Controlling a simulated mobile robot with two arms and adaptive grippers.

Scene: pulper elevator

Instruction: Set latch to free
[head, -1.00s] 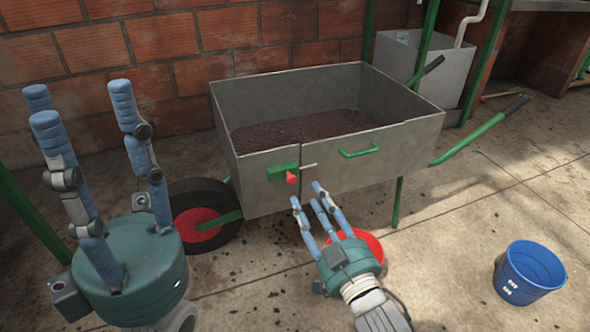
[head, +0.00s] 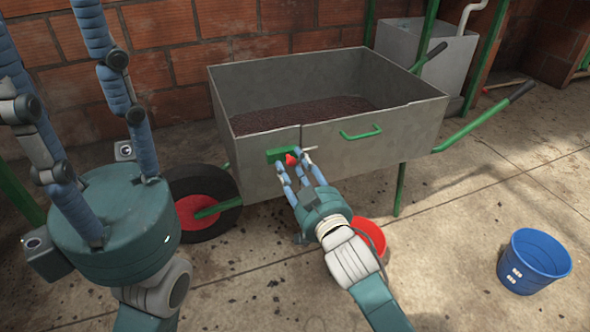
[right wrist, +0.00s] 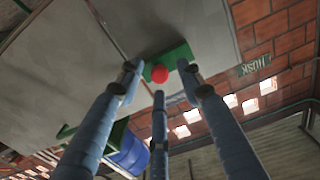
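The latch is a green block (head: 282,154) with a red knob (head: 291,159) and a thin metal rod (head: 308,150), on the front wall of a grey metal cart (head: 254,184). My right gripper (head: 294,166) is at the latch, with its blue fingers spread around the knob. In the right wrist view the red knob (right wrist: 160,74) sits between the open fingertips (right wrist: 160,80), in front of the green block (right wrist: 168,60). I cannot tell whether any finger touches it. My left gripper (head: 52,60) is raised at the left, open and empty.
The cart holds dark pulp (head: 300,113) and has a green handle (head: 361,132) on its front panel. A red bucket (head: 370,237) stands below, partly behind my right arm. A blue bucket (head: 534,262) stands at the right on open floor.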

